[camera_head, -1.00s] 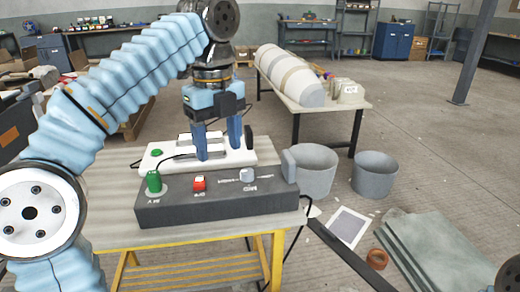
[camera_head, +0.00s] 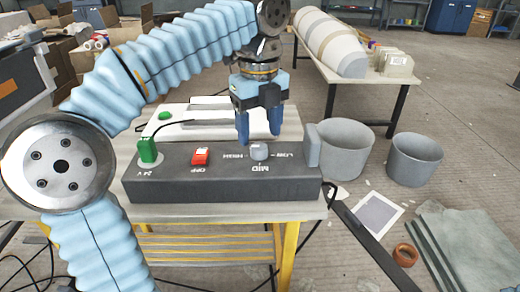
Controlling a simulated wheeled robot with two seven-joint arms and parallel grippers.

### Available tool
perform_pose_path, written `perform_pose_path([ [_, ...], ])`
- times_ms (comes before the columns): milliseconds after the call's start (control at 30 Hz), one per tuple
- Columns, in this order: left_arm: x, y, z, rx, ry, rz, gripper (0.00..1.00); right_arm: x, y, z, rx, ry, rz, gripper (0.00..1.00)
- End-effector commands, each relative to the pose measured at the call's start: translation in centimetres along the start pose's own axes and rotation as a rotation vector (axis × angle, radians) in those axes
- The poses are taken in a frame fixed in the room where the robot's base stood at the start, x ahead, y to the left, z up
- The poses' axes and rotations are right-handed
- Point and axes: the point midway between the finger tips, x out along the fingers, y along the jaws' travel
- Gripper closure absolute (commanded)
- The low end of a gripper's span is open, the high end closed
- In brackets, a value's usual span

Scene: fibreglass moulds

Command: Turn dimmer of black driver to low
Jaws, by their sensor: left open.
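The black driver (camera_head: 222,185) is a long dark box along the front of the workbench. Its grey dimmer knob (camera_head: 259,151) sits right of the middle, with HIGH, MID and LOW lettering around it. A red switch (camera_head: 200,156) marked OFF and a green plug (camera_head: 148,150) marked 24 V are to its left. My left gripper (camera_head: 259,138) is open, fingers pointing down, just above and behind the knob. I cannot tell whether the fingers touch it. My right gripper is not in view.
A white unit (camera_head: 178,128) lies behind the driver on the workbench (camera_head: 215,211). Two grey buckets (camera_head: 414,160) stand on the floor to the right. A table (camera_head: 386,77) with a large white rolled form is behind. Grey slabs (camera_head: 465,240) lie at lower right.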

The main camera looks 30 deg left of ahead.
Motion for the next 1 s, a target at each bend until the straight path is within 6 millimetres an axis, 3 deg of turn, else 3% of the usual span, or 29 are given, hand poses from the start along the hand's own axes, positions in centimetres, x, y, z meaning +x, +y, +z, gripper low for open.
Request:
perform_pose_path([
  [33,1.2,0.1,0.0,-0.003,0.000,0.002,0.38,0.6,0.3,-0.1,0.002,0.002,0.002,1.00],
  [200,2.9,0.1,0.0,-0.002,-0.001,0.001,0.38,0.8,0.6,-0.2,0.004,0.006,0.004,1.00],
  [567,3.3,0.0,0.0,-0.001,0.000,-0.001,0.38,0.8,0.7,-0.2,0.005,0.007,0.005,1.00],
  [900,3.3,0.0,0.0,-0.001,0.000,0.000,0.90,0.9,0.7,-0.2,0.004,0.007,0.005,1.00],
  [1000,3.3,0.0,0.0,-0.002,0.000,0.000,0.94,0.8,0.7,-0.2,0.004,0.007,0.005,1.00],
])
